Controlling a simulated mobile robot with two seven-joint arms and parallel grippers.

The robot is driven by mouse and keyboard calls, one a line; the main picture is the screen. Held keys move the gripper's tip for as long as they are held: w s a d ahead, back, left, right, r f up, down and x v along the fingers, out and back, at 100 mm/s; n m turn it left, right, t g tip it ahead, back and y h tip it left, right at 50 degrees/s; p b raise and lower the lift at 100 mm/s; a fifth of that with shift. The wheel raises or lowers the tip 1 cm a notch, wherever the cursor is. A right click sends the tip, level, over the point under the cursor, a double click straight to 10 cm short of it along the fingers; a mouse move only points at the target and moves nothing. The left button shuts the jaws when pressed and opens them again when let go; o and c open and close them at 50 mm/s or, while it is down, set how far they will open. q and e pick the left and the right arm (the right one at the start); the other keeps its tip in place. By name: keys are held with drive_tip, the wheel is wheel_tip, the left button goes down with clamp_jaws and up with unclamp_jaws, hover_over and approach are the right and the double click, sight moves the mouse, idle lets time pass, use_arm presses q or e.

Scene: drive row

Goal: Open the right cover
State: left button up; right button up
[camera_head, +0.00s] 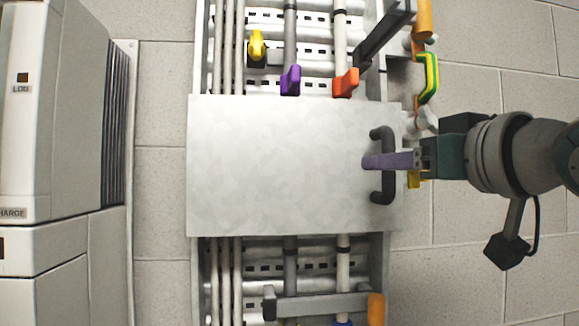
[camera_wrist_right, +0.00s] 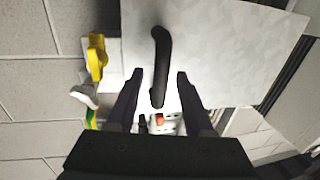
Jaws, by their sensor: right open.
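The cover is a flat, pale grey metal panel (camera_head: 280,165) across the middle of the head view, and it lies closed over the pipe rack. Its black bar handle (camera_head: 386,188) stands upright near the right edge. My right gripper (camera_head: 368,161) comes in from the right, its purple fingers crossing the handle's middle. In the right wrist view the gripper (camera_wrist_right: 157,78) is open, with the black handle (camera_wrist_right: 161,50) showing between the two fingertips. A gap shows on each side of the handle; I see no grip on it. My left gripper is not in view.
Pipes with purple (camera_head: 290,80), orange (camera_head: 346,84) and yellow (camera_head: 257,46) valve handles stand above the cover. A grey lever (camera_head: 320,306) lies below. A grey cabinet (camera_head: 60,120) stands left.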

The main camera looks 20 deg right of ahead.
drive_tip(key=shift+w, duration=0.6)
clamp_jaws()
idle(1.1)
